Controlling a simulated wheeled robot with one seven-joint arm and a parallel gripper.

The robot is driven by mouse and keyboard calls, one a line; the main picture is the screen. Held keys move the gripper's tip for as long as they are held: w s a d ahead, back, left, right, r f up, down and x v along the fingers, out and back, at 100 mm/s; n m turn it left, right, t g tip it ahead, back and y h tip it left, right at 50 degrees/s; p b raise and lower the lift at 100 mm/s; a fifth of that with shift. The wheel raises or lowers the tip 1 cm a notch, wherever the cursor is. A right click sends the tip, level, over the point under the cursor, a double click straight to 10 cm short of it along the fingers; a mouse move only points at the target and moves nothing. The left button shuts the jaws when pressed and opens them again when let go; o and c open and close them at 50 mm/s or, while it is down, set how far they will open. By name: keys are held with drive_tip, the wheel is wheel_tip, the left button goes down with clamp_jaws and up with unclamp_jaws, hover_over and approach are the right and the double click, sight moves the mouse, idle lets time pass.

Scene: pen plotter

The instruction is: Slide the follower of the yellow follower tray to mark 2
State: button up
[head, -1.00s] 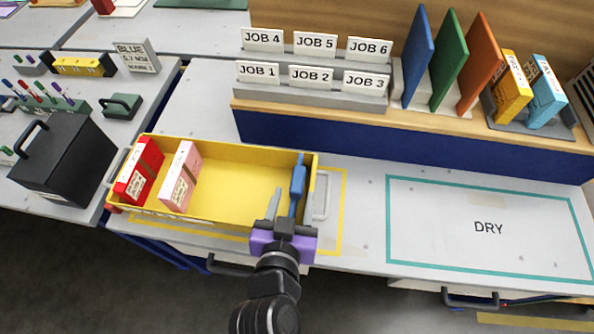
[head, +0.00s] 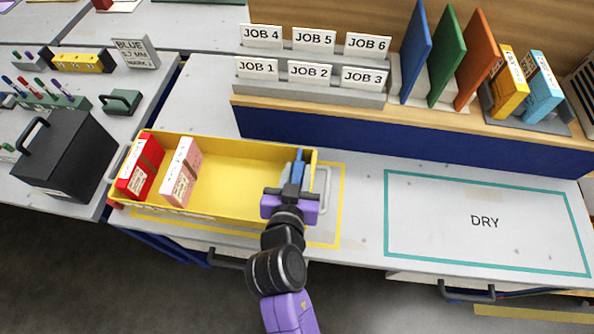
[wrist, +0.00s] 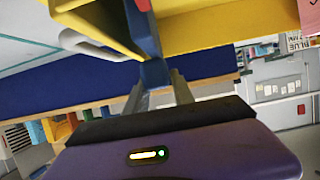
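The yellow follower tray (head: 236,149) lies on the bench with a red box (head: 140,168) and a pink box (head: 181,173) standing at its left end. The blue follower (head: 299,157) is at the tray's right end, partly hidden by my gripper. My gripper (head: 296,178) is over that end, its fingers down beside the follower. In the wrist view the follower (wrist: 154,73) shows between the two fingertips, which look apart; whether they touch it is unclear. The tray's yellow wall (wrist: 200,30) is close above. No mark numbers are readable.
A grey handle (head: 322,190) projects at the tray's right end. The DRY area (head: 440,243) to the right is empty. The job card rack (head: 310,95) and upright coloured boards (head: 446,60) stand behind. A black box (head: 65,160) stands to the left.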

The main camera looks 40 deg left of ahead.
clamp_jaws()
idle(1.1)
